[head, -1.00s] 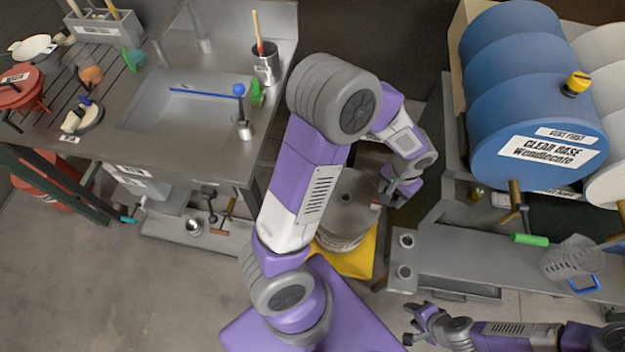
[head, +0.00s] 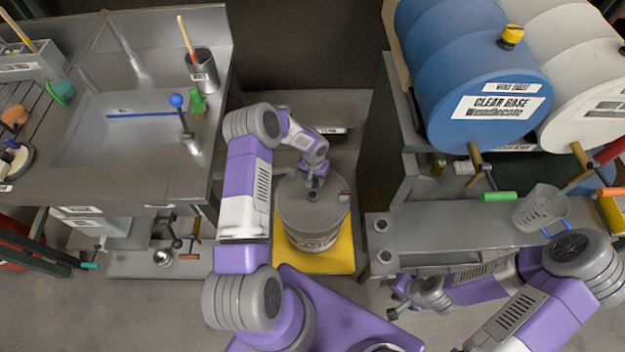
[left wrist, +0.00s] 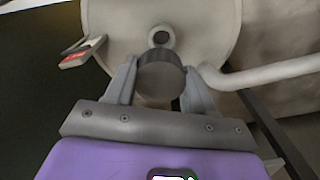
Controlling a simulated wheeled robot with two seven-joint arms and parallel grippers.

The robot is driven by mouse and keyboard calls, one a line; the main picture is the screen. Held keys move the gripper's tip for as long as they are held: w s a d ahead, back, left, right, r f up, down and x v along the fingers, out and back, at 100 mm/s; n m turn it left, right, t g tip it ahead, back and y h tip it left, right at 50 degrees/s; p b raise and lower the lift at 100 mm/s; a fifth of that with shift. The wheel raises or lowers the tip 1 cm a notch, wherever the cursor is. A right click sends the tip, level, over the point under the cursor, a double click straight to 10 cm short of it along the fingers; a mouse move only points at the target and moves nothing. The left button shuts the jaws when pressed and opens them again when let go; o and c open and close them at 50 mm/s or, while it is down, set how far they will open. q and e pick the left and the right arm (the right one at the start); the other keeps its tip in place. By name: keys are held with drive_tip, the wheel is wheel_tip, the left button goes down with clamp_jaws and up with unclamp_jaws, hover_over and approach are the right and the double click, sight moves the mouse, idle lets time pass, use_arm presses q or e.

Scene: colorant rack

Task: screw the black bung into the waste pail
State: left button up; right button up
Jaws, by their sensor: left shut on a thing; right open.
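The waste pail (head: 312,235) is a grey drum standing on a yellow base. Its pale lid (left wrist: 205,30) fills the top of the left wrist view, with a round ringed hole (left wrist: 160,37) in it. My left gripper (head: 314,188) is over the lid. In the left wrist view my left gripper (left wrist: 160,80) is shut on the dark round bung (left wrist: 160,72), just on the near side of the hole in the picture. I cannot tell the gap between bung and lid. My right gripper (head: 400,302) is open and empty, low near the bench's front left.
A red-marked piece (left wrist: 80,57) stands at the lid's left edge, and a pale bar (left wrist: 265,75) runs at right. The sink counter (head: 150,185) is left of the pail. A grey bench (head: 435,230) and a blue drum (head: 470,80) are at right.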

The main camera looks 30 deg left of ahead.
use_arm(q)
drive_tip(key=shift+a+f, duration=0.2)
drive_tip(key=shift+f, duration=0.2)
drive_tip(key=shift+f+b, duration=0.15)
drive_tip(key=shift+b, duration=0.2)
drive_tip(key=shift+f+b, duration=2.35)
drive_tip(key=shift+f, duration=0.4)
drive_tip(key=shift+f+b, duration=0.8)
drive_tip(key=shift+f, duration=0.55)
drive_tip(key=o, duration=1.1)
